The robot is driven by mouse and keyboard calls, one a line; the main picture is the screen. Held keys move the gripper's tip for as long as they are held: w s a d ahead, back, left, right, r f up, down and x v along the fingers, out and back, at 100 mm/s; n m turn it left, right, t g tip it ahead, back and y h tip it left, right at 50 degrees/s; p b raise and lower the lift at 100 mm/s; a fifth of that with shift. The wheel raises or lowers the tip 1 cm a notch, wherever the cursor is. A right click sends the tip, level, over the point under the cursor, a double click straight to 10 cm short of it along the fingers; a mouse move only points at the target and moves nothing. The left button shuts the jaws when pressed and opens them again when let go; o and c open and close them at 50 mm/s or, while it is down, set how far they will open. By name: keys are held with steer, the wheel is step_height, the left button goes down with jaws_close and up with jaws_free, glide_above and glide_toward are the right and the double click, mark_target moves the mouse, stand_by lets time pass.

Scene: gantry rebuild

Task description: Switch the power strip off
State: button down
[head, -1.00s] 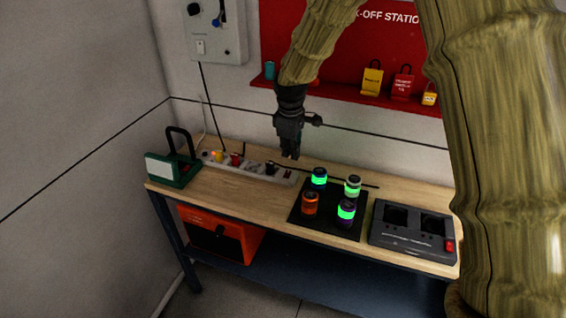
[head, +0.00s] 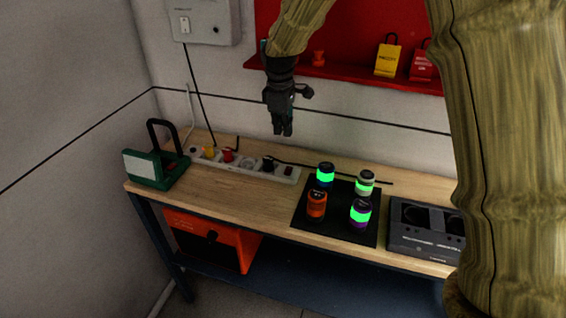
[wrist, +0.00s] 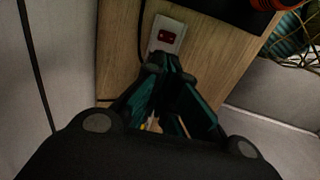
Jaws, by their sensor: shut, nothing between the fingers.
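The white power strip (head: 221,168) lies along the back of the wooden workbench, with several plugs in its sockets, among them a yellow one (head: 209,152), a red one (head: 228,155) and a black one (head: 268,163). A small dark red switch (head: 288,171) sits at its right end. In the wrist view this white end shows with the red switch (wrist: 167,36) just beyond my fingertips. My gripper (head: 283,131) is shut and empty, pointing down above the strip's right part, apart from it. In the wrist view my fingers (wrist: 168,62) hide the rest of the strip.
A black mat (head: 337,227) with several glowing canisters lies right of the strip. A dark charger (head: 425,235) stands farther right. A green lamp (head: 153,169) stands at the left. A red shelf (head: 345,78) hangs on the wall behind. The front left benchtop is clear.

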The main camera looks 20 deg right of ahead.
mark_target(284, 170)
steer(key=f+p, duration=0.1)
steer(key=f, duration=0.3)
steer(key=w+f+p, duration=0.1)
steer(key=f+p, duration=0.1)
steer(key=f, duration=0.3)
steer(key=f+p, duration=0.2)
steer(key=f, duration=0.2)
steer(key=shift+w+d+f, duration=0.25)
steer(key=shift+d+f, duration=0.1)
steer(key=shift+d, duration=0.05)
steer(key=shift+f, duration=0.15)
steer(key=shift+f, duration=0.1)
steer(key=shift+w+f, duration=0.1)
steer(key=shift+f, duration=0.15)
steer(key=shift+d, duration=0.1)
steer(key=shift+s, duration=0.2)
